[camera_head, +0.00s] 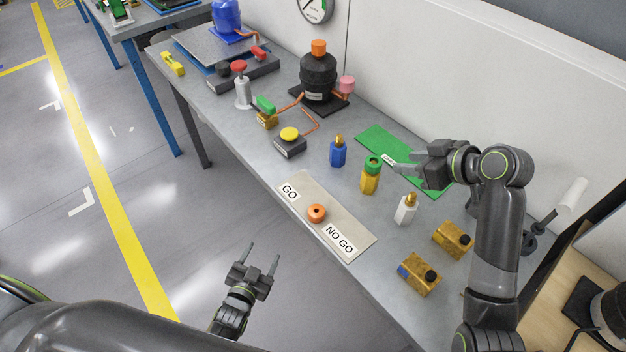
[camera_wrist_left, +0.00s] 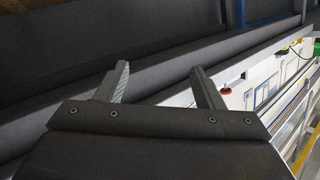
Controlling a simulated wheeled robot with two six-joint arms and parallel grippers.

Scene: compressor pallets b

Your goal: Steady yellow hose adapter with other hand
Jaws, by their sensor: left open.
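The yellow hose adapter (camera_head: 369,182) stands upright on the grey bench, with a green ring around its top. My right gripper (camera_head: 402,163) is just to its right, with its fingers pointing left towards it. Its fingers appear parted and empty, with no clear contact with the adapter. My left gripper (camera_head: 263,259) is open and empty, off the bench's front edge and over the floor. Its two spread fingers also show in the left wrist view (camera_wrist_left: 160,88), with nothing between them.
A blue adapter (camera_head: 338,154) and a white one (camera_head: 404,211) stand near the yellow one. A GO/NO GO mat (camera_head: 346,222) bears an orange ring (camera_head: 316,212). A green mat (camera_head: 377,142) lies behind. Brass blocks (camera_head: 418,277) lie at the right.

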